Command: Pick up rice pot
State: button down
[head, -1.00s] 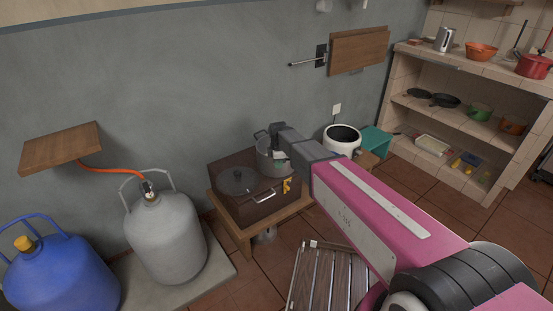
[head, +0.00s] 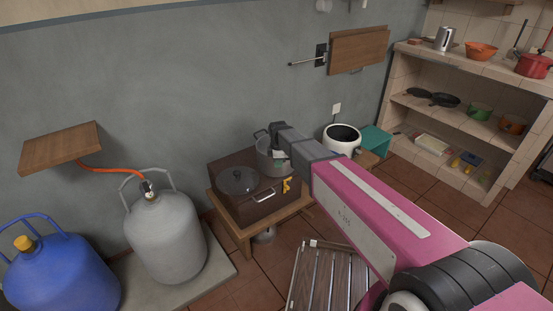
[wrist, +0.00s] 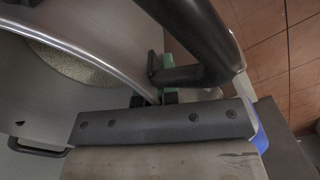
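The rice pot (head: 264,146) is a silver metal pot with dark handles on the right side of the brown stove box, in the head view. In the wrist view the pot (wrist: 105,45) fills the upper left, and pale grains (wrist: 75,65) show inside it. Its black looped handle (wrist: 205,45) crosses the top middle. My gripper (head: 279,158) is at the pot's near right side in the head view, and my arm hides part of the pot. In the wrist view small dark and green fingertips (wrist: 154,99) sit close by the handle's base. Whether they are closed on it is unclear.
A white round cooker (head: 340,147) is to the right. Gas cylinders (head: 165,235) stand left; the wall is close behind.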

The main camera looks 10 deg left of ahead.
jog(key=shift+r, duration=0.7)
notch_tip(320, 180, up, 3)
jog(key=shift+f, duration=0.2)
jog(key=s+a+r, duration=0.5)
jog(key=a+r, duration=0.2)
jog(key=a, duration=0.3)
jog(key=shift+s+a, duration=0.15)
jog(key=shift+a, duration=0.1)
